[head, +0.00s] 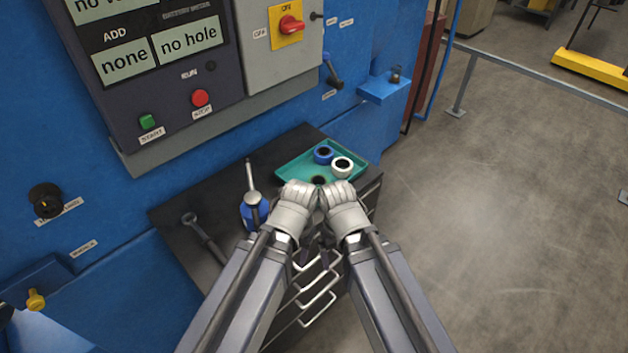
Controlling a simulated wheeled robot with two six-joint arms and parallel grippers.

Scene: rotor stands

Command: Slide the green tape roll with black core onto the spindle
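A teal-green tray (294,165) lies on the dark cabinet top. At its near edge, between my two grippers, a dark round spot with a green surround (318,180) shows; it looks like the green tape roll with black core, mostly hidden. My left gripper (306,188) and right gripper (334,187) are side by side over the tray's near edge, nearly touching. Their fingertips are hidden, so I cannot tell whether they are open or hold anything. I cannot clearly make out a spindle; a small dark upright piece (395,75) stands on a blue bracket (384,88) on the machine.
A blue roll (324,155) and a white roll (342,166) lie in the tray. A blue can with a metal spout (252,212) and a wrench (203,238) are on the cabinet top (184,222). A control panel (160,75) juts out above. Open floor lies right.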

